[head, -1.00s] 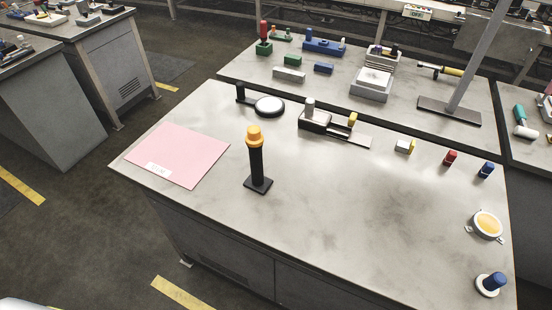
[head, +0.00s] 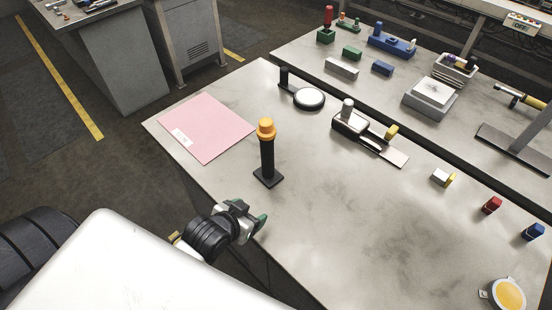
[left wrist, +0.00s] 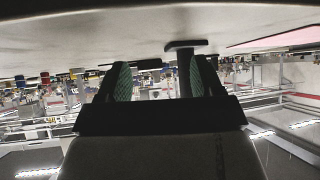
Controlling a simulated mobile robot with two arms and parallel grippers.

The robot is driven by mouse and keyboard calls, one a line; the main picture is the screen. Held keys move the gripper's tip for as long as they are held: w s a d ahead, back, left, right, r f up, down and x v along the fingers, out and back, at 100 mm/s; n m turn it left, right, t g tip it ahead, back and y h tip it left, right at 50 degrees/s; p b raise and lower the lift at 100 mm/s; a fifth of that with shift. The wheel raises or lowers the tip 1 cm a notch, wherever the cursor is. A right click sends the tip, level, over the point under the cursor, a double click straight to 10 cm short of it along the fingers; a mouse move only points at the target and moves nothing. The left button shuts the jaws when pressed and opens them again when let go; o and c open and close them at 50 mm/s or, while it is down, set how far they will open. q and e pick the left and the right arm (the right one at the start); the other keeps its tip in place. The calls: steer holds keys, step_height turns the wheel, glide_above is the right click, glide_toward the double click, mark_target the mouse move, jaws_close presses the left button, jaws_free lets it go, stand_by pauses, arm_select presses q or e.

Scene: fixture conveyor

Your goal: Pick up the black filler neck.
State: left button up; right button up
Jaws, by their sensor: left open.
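The black filler neck (head: 267,158) stands upright on a square black base near the table's front edge, with an orange cap on top. My left gripper (head: 253,213) is in front of it, at the table's near edge, apart from it and empty. In the left wrist view, which is upside down, the open fingers (left wrist: 160,82) have green pads. There the filler neck (left wrist: 185,62) shows as a dark post ahead, close to the right-hand finger in the picture, which partly hides it. My right gripper is not in view.
A pink sheet (head: 207,127) lies left of the filler neck. A round black-and-white device (head: 309,98) and a black fixture with a metal plate (head: 368,134) stand behind it. An amber-topped round part (head: 508,294) sits far right.

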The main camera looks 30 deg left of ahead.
mark_target(263, 148)
arm_select(q)
steer(key=w+a+r+t, duration=0.1)
steer(key=w+r+t, duration=0.1)
steer(key=w, duration=0.2)
steer(key=w+a+r+t+h+p, duration=0.1)
steer(key=w+r+t, duration=0.2)
steer(key=w, duration=0.1)
steer(key=w+a+r+t, duration=0.1)
steer(key=w+r+t, duration=0.1)
steer(key=w+r, duration=0.1)
steer(key=shift+w+r+t, duration=0.2)
steer(key=shift+w+t, duration=0.2)
steer(key=shift+w, duration=0.3)
steer(key=shift+w+p, duration=0.4)
steer(key=shift+w, duration=0.1)
steer(key=w, duration=0.1)
steer(key=w+p, duration=0.1)
steer(key=w, duration=0.2)
steer(key=shift+w+d+f, duration=0.2)
steer(key=shift+w+d, duration=0.05)
steer(key=shift+d, duration=0.15)
steer(key=shift+s, duration=0.15)
steer(key=shift+c, duration=0.8)
jaws_close()
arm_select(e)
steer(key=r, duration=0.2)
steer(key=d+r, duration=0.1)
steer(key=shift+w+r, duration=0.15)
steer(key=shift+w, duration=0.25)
